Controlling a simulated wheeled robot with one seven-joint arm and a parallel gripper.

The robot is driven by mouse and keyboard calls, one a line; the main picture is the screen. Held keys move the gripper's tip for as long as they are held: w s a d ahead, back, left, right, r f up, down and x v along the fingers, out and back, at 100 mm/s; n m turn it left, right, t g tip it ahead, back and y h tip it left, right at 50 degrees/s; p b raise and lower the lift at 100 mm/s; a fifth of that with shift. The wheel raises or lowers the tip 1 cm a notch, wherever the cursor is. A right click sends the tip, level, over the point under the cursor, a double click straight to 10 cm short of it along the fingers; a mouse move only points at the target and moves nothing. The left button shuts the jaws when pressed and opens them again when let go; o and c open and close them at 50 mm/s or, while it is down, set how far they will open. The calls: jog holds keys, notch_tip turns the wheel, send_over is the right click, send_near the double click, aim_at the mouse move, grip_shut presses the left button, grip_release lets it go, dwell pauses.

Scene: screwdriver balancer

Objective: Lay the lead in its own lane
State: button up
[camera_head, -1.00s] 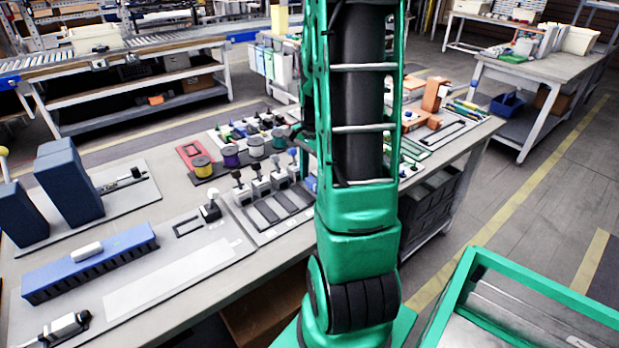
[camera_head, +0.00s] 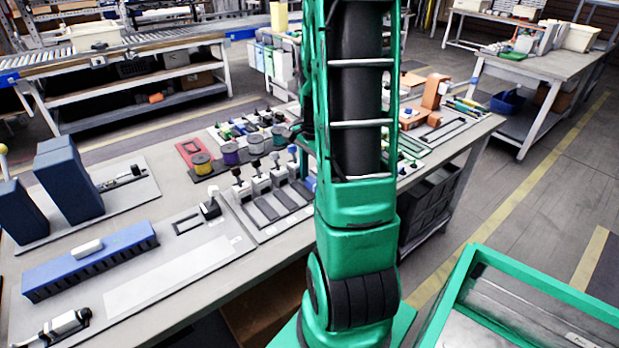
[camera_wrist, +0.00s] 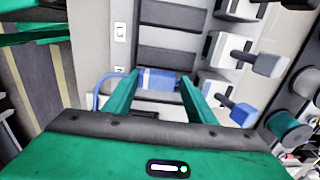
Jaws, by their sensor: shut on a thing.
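In the wrist view my gripper (camera_wrist: 159,77) is shut on the blue and white end of the lead (camera_wrist: 159,82). A thin blue cable runs from it to the left and bends down past the left finger. The held piece lies across the end of a row of dark lanes (camera_wrist: 172,58) on a pale grey board. I cannot tell whether it touches the board. White blocks with knobbed levers stand at the lane ends, one with a blue knob (camera_wrist: 243,114) close right of my gripper. In the head view my arm hides the gripper and lead; several dark lanes (camera_head: 270,209) show on the board.
Several coloured spools (camera_head: 231,154) stand behind the levers; a teal one (camera_wrist: 284,127) shows in the wrist view. At left are a long blue slotted block (camera_head: 90,262) and tall dark blue boxes (camera_head: 68,185). An orange fixture (camera_head: 433,92) stands beyond my arm.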

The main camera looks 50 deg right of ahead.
jog(key=o, duration=1.1)
jog(key=shift+c, duration=0.2)
jog(key=shift+r, duration=0.1)
notch_tip(320, 180, up, 11)
jog(key=shift+f, duration=0.2)
jog(key=shift+w, duration=0.1)
